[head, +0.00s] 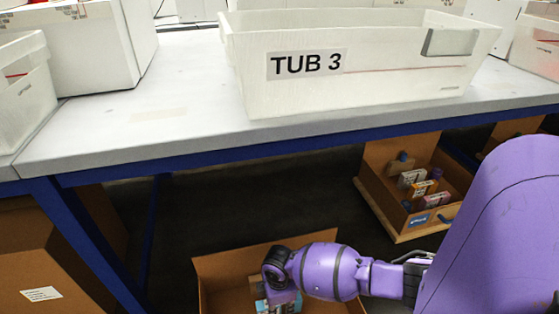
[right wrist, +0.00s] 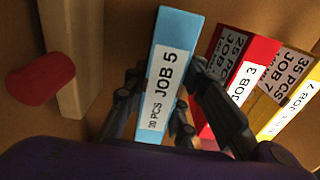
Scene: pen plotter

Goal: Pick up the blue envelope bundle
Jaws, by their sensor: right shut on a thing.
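The blue envelope bundle (right wrist: 175,60), with a white label reading JOB 5, stands on edge in the right wrist view. My right gripper (right wrist: 166,85) has its dark fingers on both sides of it and is shut on it. In the head view my right arm reaches down into an open cardboard box (head: 225,266) below the table. The wrist hides most of the box's contents there. My left gripper is not in view.
Close right of the blue bundle stand red (right wrist: 262,50) and yellow (right wrist: 298,110) bundles. A red round-ended piece (right wrist: 40,85) lies at left by a wooden strip (right wrist: 63,60). The table (head: 165,115) with TUB 3 (head: 400,85) overhangs behind; another filled box (head: 400,226) sits underneath.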

